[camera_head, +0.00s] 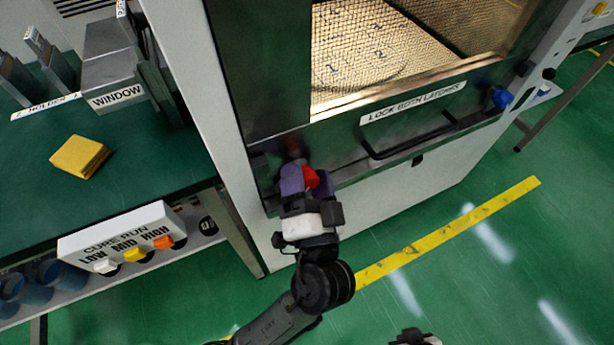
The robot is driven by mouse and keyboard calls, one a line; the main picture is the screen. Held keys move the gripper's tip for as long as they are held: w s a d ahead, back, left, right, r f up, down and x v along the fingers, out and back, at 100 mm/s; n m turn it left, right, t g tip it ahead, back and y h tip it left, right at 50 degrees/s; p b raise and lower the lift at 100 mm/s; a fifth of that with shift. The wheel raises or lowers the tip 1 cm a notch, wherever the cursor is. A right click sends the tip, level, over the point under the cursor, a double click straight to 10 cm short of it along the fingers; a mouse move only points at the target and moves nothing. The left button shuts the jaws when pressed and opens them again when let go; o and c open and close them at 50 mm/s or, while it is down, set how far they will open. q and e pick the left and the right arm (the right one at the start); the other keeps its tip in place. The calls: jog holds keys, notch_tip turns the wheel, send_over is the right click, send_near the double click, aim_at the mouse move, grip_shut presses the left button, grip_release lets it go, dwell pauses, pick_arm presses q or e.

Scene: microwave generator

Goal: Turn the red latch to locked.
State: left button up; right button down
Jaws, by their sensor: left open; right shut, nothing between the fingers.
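The red latch (311,178) is at the lower left corner of the microwave door, partly hidden by my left gripper. My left gripper (304,180) is open, its purple fingers right at the latch; I cannot tell whether they touch it. The door (345,145) looks closed, with a mesh window and a label "LOCK BOTH LATCHES" (413,102). The way the red latch points is hard to tell. The blue latch (500,97) is at the door's right end. Only the tip of my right gripper (414,338) shows at the bottom edge, shut and empty.
A dark door handle (410,140) sticks out between the latches. The green floor in front is clear.

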pick_arm(q)
jog(key=c, duration=0.9)
jog(key=shift+r+p, duration=0.15)
jog(key=shift+p, duration=0.35)
jog(key=m+p, duration=0.2)
jog(key=p, duration=0.3)
jog(key=m+g+h+p, duration=0.1)
jog(key=m+p, duration=0.2)
jog(key=p, duration=0.3)
jog(key=r+m+g+h+p, duration=0.1)
jog(key=m+p, duration=0.2)
jog(key=p, duration=0.3)
jog(key=m+g+p, duration=0.1)
jog(key=m+p, duration=0.1)
jog(key=p, duration=0.4)
jog(key=m+g+p, duration=0.1)
jog(key=m+p, duration=0.2)
jog(key=p, duration=0.2)
jog(key=m+g+p, duration=0.1)
jog(key=m+p, duration=0.2)
jog(key=p, duration=0.3)
jog(key=shift+f+g+p, duration=0.3)
jog(key=shift+g, duration=0.1)
jog(key=shift+f+m+g+y+p, duration=0.25)
jog(key=shift+m+y+p, duration=0.3)
jog(key=shift+p, duration=0.65)
